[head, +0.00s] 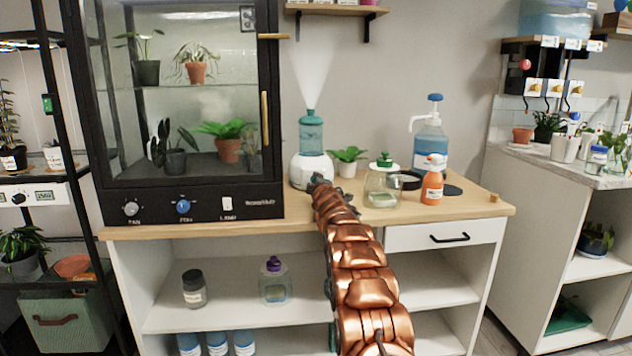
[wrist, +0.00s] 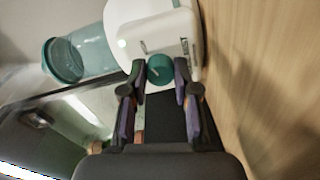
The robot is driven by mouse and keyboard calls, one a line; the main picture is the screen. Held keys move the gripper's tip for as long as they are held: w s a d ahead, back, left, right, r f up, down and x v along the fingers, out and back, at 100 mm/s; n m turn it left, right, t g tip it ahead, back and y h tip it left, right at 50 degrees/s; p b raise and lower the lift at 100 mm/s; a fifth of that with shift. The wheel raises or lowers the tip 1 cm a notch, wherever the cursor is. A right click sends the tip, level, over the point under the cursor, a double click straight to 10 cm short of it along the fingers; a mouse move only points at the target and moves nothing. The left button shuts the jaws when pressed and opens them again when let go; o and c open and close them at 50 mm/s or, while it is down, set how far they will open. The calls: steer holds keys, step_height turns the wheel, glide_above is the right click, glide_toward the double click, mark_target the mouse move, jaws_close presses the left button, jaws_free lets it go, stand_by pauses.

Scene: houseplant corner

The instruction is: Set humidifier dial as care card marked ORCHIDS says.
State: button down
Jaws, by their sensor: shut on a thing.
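The humidifier (head: 308,170) has a white base and a teal tank, and pale mist rises from its top. It stands on the wooden counter beside the glass cabinet. In the wrist view the humidifier (wrist: 183,30) appears turned on its side, with its teal dial (wrist: 160,69) on the white front. My gripper (wrist: 161,72) is shut on the dial, one finger on each side. In the head view my gripper (head: 317,181) is at the front of the base and hides the dial. Small marks beside the dial are too blurred to read. I see no readable card marked ORCHIDS.
The black-framed glass cabinet (head: 190,196) with plants and knobs stands close on the left. Right of the humidifier are a small potted plant (head: 347,160), a glass jar (head: 381,187), an orange bottle (head: 432,184) and a blue pump bottle (head: 431,140). The counter's front strip (head: 455,210) is clear.

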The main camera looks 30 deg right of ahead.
steer(key=shift+a+m, duration=0.1)
steer(key=shift+m, duration=0.3)
steer(key=c, duration=0.9)
jaws_free()
steer(key=shift+o, duration=0.2)
